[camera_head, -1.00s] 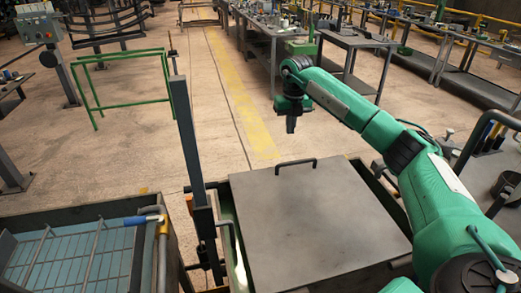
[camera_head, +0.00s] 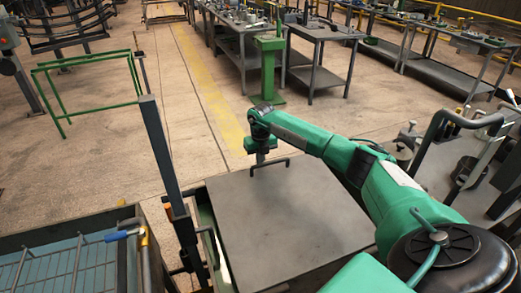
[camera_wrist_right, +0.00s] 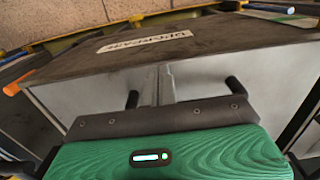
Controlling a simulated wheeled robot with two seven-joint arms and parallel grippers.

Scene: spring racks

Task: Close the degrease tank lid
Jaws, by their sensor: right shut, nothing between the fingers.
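The degrease tank lid (camera_head: 285,225) is a flat grey plate with a black bar handle (camera_head: 271,165) at its far edge. It lies over the tank (camera_head: 207,240), whose green-edged rim shows at left; I cannot tell whether it is fully down. My right gripper (camera_head: 261,157) is shut and empty, fingers pointing down, close beside the handle's left part. In the right wrist view its fingers (camera_wrist_right: 164,82) stand between two dark handle posts (camera_wrist_right: 235,85); contact is unclear. A dark panel with a white label (camera_wrist_right: 145,40) lies beyond. My left gripper is not in view.
A post (camera_head: 160,150) rises at the tank's left. A basin with a wire rack (camera_head: 60,275) and a blue-handled lever (camera_head: 122,234) stands lower left. A green frame (camera_head: 90,70) and workbenches (camera_head: 320,35) stand farther back.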

